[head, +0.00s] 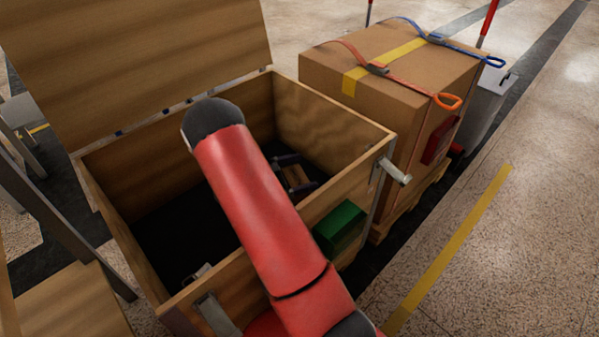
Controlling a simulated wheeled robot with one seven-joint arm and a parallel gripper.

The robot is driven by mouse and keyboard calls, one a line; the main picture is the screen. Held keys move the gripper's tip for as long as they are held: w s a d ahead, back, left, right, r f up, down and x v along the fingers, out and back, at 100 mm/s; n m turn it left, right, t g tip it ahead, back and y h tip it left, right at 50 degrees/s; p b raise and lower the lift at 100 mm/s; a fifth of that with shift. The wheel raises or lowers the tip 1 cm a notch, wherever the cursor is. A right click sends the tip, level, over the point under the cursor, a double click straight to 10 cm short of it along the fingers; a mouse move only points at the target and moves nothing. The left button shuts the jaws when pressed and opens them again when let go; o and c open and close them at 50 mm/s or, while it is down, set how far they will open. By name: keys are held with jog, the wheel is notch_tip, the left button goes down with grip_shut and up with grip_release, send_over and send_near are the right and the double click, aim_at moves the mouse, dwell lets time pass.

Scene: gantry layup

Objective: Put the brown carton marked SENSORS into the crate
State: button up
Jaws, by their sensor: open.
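The crate (345,113) is an open wooden box with its lid (150,50) raised at the back left. My red arm crosses over its front wall and hides part of the dark interior. I cannot make out my gripper behind the arm. A small brown piece (297,177) with dark parts beside it shows inside the crate, right of my arm; I cannot tell what it is. No SENSORS marking is readable anywhere. A large brown carton (413,106) with a yellow stripe stands right of the crate, and no SENSORS mark shows on it.
Straps with orange and blue handles lie over the large carton, which rests on a wooden pallet (436,198). A green block (340,228) and a metal handle (395,172) stick out from the crate's wall. Speckled floor with a yellow line (450,245) is clear at the right.

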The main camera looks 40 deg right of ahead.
jog(key=shift+w+a+r, duration=0.1)
jog(key=shift+a+r, duration=0.1)
jog(key=shift+r, duration=0.35)
jog(key=v, duration=1.1)
jog(key=w+r+n+t+y, duration=0.4)
jog(key=w+r+t+y, duration=0.1)
jog(key=w+r+t, duration=0.55)
jog(key=a+r+n+t+y, duration=0.7)
jog(key=a+r+y, duration=0.25)
jog(key=r, duration=0.35)
jog(key=s+a+r+n+g+y, duration=0.1)
jog(key=s+a+n+y, duration=0.25)
jog(key=s, duration=0.45)
jog(key=s+a+r+n+g+y, duration=0.1)
jog(key=s+a+n+g+y, duration=0.2)
jog(key=s, duration=0.6)
jog(key=s+d+f+n+g+h, duration=0.1)
jog(key=s+d+f, duration=0.1)
jog(key=s, duration=0.6)
jog(key=s+d+f+n+g+h, duration=0.2)
jog(key=s, duration=0.6)
jog(key=shift+s+h, duration=0.3)
